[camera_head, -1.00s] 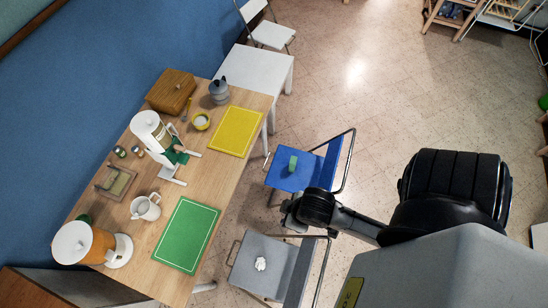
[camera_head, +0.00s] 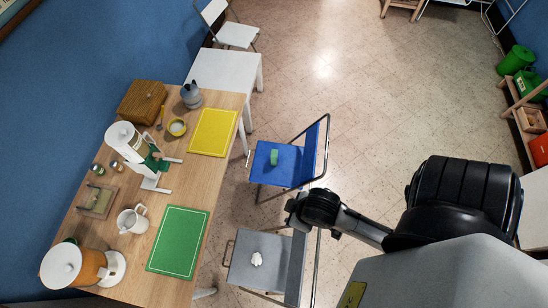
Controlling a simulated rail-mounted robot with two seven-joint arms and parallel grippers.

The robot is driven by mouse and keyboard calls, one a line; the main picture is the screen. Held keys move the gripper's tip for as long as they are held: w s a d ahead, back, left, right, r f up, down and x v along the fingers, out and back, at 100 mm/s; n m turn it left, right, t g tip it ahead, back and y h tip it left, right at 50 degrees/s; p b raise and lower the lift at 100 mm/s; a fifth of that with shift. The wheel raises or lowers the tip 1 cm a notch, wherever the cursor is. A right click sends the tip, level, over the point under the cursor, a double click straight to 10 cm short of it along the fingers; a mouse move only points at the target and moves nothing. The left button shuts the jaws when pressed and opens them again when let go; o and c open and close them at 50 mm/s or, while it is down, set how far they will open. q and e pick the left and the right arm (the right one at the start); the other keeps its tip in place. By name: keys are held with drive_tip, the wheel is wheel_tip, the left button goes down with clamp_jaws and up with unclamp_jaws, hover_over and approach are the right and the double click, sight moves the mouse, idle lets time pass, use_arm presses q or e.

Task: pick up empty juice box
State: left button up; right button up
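A small green block-shaped item (camera_head: 274,157), possibly the juice box, stands on the seat of the blue chair (camera_head: 290,172). It is too small for me to read a label or tell whether it is empty. My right arm comes in from the lower right, and its dark end (camera_head: 298,210) hangs between the blue chair and the grey chair (camera_head: 266,272) in the picture, apart from the green item. I cannot make out its fingers. My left gripper is not in view.
A crumpled white item (camera_head: 257,259) lies on the grey chair. The wooden table (camera_head: 186,180) at left holds a green mat (camera_head: 178,242), a yellow mat (camera_head: 213,132), a jug (camera_head: 132,220) and appliances. Open floor (camera_head: 370,110) spreads right of the chairs.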

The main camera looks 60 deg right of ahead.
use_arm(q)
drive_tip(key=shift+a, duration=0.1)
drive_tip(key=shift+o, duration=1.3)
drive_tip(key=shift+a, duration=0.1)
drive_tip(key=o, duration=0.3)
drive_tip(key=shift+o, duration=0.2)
